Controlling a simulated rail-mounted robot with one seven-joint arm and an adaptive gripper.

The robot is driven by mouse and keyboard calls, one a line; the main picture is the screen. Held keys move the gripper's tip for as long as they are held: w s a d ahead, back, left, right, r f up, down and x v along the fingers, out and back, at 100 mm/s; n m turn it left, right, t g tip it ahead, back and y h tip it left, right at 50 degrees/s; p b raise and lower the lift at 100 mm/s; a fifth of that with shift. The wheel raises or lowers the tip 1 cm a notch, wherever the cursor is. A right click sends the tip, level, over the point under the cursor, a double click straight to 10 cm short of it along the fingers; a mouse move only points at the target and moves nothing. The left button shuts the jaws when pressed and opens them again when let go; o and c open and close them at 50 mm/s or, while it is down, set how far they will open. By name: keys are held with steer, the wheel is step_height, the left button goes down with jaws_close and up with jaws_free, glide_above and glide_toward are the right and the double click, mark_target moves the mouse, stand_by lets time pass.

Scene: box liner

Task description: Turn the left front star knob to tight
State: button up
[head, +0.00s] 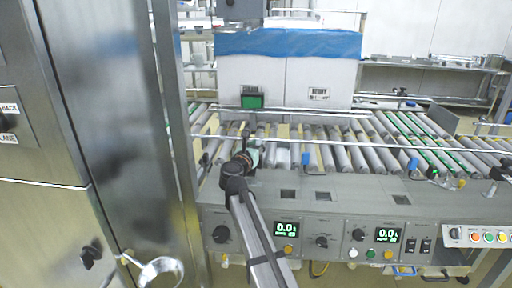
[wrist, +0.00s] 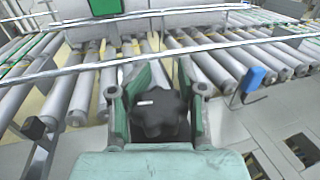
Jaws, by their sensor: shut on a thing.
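A black star knob (wrist: 160,115) shows in the wrist view, a lobed knob with a small white mark on it. My gripper (wrist: 160,92) has its green fingers on both sides of the knob and is shut on it. In the head view my gripper (head: 252,155) is at the front edge of the roller conveyor, at the far end of my arm. My gripper hides most of the knob there, and I cannot tell how tight the knob is.
The roller conveyor (head: 335,155) runs behind the front panel, with rails across it. A white box with a blue liner (head: 290,43) stands on it. A blue clamp (wrist: 252,80) is right of my gripper. A control panel (head: 340,236) with dials and displays is in front.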

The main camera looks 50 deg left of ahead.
steer(key=shift+s+d+f+m+t+h, duration=0.2)
steer(key=shift+m+t+h, duration=0.1)
steer(key=shift+m+h, duration=0.3)
stand_by(0.9)
steer(key=o, duration=0.8)
steer(key=shift+o, duration=0.5)
steer(key=shift+a+r, duration=0.1)
steer(key=shift+a, duration=0.05)
steer(key=v, duration=1.2)
